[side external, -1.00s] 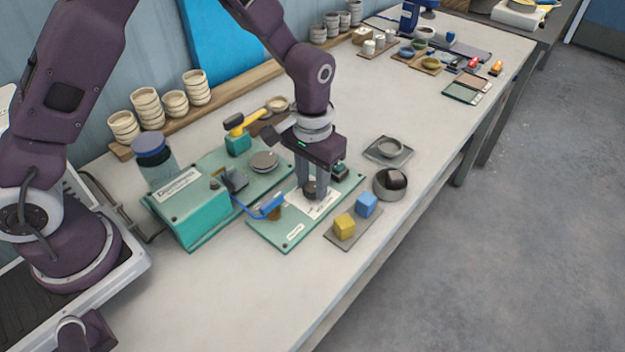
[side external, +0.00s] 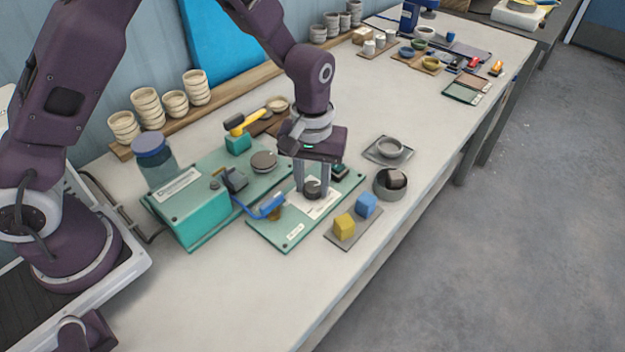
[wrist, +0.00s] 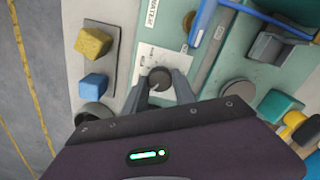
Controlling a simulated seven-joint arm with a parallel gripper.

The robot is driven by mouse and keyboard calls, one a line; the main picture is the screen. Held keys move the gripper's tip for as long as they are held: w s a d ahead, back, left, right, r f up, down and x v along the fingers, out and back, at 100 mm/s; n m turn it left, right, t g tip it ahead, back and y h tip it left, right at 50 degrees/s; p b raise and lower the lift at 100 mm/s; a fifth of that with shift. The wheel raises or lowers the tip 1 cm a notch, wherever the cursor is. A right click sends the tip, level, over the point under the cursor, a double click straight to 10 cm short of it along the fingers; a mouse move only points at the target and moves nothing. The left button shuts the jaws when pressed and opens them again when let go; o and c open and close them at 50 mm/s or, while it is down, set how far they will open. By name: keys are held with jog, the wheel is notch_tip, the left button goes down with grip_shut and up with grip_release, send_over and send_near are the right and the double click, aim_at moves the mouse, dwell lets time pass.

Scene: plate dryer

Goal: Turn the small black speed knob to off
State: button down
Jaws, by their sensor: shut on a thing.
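The small black knob (side external: 313,188) stands on the white label of the green panel (side external: 290,236). In the wrist view the round dark knob (wrist: 160,78) sits between my two fingers. My gripper (side external: 313,191) points down over the panel and is shut on the knob, one finger on each side. The white label (wrist: 150,60) shows around it with small dark marks. The marks are too small to read, so I cannot tell the setting.
A second round knob (wrist: 188,20) sits beside the blue lever (side external: 270,206). A yellow block (side external: 344,226) and a blue block (side external: 366,205) lie on a small tray in front. A grey cup (side external: 391,184) stands to the right. The bench's front stretch is clear.

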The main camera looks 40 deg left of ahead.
jog(key=c, duration=1)
grip_release()
jog(key=shift+r, duration=0.1)
